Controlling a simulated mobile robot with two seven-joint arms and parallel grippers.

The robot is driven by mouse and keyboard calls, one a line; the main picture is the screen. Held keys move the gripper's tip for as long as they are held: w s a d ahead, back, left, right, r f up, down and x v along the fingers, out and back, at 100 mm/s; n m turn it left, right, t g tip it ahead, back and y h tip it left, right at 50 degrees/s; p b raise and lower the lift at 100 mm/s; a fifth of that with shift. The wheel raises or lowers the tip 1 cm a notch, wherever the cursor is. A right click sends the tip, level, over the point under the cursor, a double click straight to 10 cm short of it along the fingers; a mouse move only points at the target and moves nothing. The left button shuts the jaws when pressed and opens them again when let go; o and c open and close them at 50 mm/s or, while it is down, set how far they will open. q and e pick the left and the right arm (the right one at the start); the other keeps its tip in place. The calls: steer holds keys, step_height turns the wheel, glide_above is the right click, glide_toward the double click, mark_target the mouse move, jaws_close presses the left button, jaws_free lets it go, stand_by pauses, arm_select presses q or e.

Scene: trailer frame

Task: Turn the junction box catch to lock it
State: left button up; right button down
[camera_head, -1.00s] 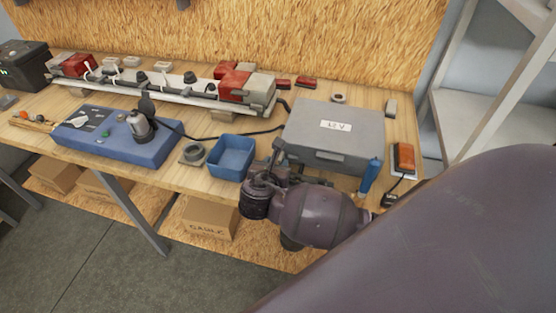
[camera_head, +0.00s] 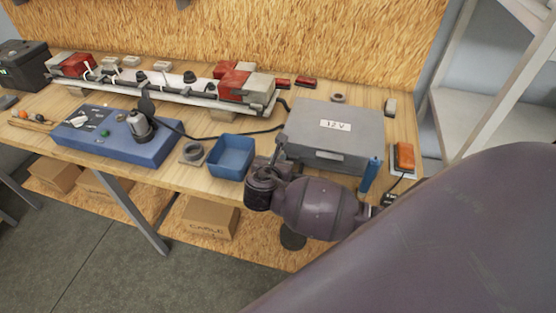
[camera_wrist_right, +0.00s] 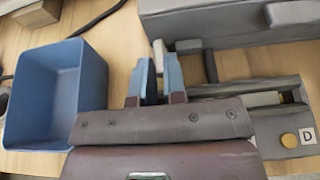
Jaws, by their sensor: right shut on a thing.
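The grey junction box (camera_head: 345,145), with a "12 V" label on its lid, sits shut on the bench. Its front wall (camera_wrist_right: 215,30) shows at the top of the right wrist view. My right gripper (camera_head: 277,158) is at the box's front left corner. In the right wrist view its two blue-grey fingers (camera_wrist_right: 160,78) are close together, with a slim pale piece (camera_wrist_right: 158,55), apparently the catch, between their tips. The exact contact is hard to make out. My left gripper is not in view.
A blue open bin (camera_head: 231,157) stands just left of my right gripper.

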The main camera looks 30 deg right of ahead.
steer(key=shift+s+d+n+t+y, duration=0.2)
steer(key=shift+n+t+y, duration=0.35)
steer(key=shift+n+y, duration=0.2)
steer(key=shift+s+d+n+t+y, duration=0.15)
steer(key=shift+d+n+t+y, duration=0.1)
steer(key=shift+n+t+y, duration=0.35)
steer(key=shift+s+d+n+t+y, duration=0.2)
steer(key=shift+n+t+y, duration=0.25)
steer(key=shift+n+y, duration=0.4)
steer(key=c, duration=1.2)
jaws_free()
steer(key=shift+a, duration=0.1)
steer(key=v, duration=1)
steer(key=shift+s+a+r, duration=0.15)
steer(key=shift+s, duration=0.2)
